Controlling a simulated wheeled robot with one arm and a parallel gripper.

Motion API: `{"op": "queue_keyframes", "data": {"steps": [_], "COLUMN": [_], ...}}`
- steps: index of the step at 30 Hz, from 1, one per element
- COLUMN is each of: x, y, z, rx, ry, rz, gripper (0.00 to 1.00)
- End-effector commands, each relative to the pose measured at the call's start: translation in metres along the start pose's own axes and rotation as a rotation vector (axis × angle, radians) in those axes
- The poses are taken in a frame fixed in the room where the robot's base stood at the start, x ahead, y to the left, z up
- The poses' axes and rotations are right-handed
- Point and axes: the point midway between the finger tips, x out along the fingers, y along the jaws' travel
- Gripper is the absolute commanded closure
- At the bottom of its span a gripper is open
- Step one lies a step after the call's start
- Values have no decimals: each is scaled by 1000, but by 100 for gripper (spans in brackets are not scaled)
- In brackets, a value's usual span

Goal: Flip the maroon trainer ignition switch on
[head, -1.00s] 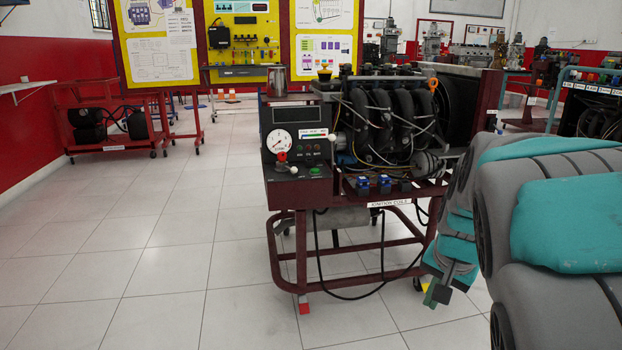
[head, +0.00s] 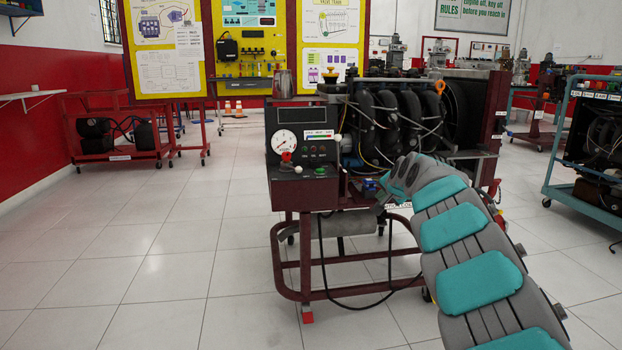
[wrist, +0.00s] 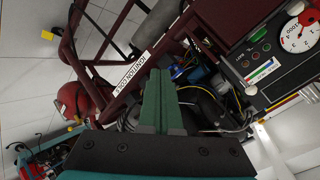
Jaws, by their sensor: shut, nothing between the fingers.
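The maroon trainer (head: 290,262) stands ahead of me, with its engine on a wheeled frame. Its dark control panel (head: 316,172) is on the left end, with a white round gauge, a red knob (head: 286,157), a white ball-ended part (head: 298,169) and small buttons. I cannot tell for sure which part is the ignition switch. In the wrist view the panel (wrist: 262,95) is at the upper right, turned on its side. My gripper (wrist: 160,72) is shut and empty, beside the "ignition coils" label and apart from the panel. In the head view its fingertips are hard to make out.
The engine's hoses and wires (head: 405,120) are right of the panel. A black cable hangs below the frame. A blue-framed trainer (head: 553,165) stands at the right and a red cart (head: 118,145) at the back left. The tiled floor at the left is clear.

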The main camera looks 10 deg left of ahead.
Motion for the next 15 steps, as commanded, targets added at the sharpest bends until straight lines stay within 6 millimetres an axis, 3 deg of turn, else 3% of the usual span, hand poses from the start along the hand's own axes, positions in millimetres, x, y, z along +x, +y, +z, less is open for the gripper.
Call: {"op": "queue_keyframes", "data": {"steps": [3,7,11,15], "x": [32,52,61,56], "y": [-17,-43,-69,-96], "z": [17,34,53,68], "rx": [44,107,186,280], "ry": [-24,-56,-100,-149], "rz": [-106,-231,-361,-499], "gripper": [100,100,100,100]}}
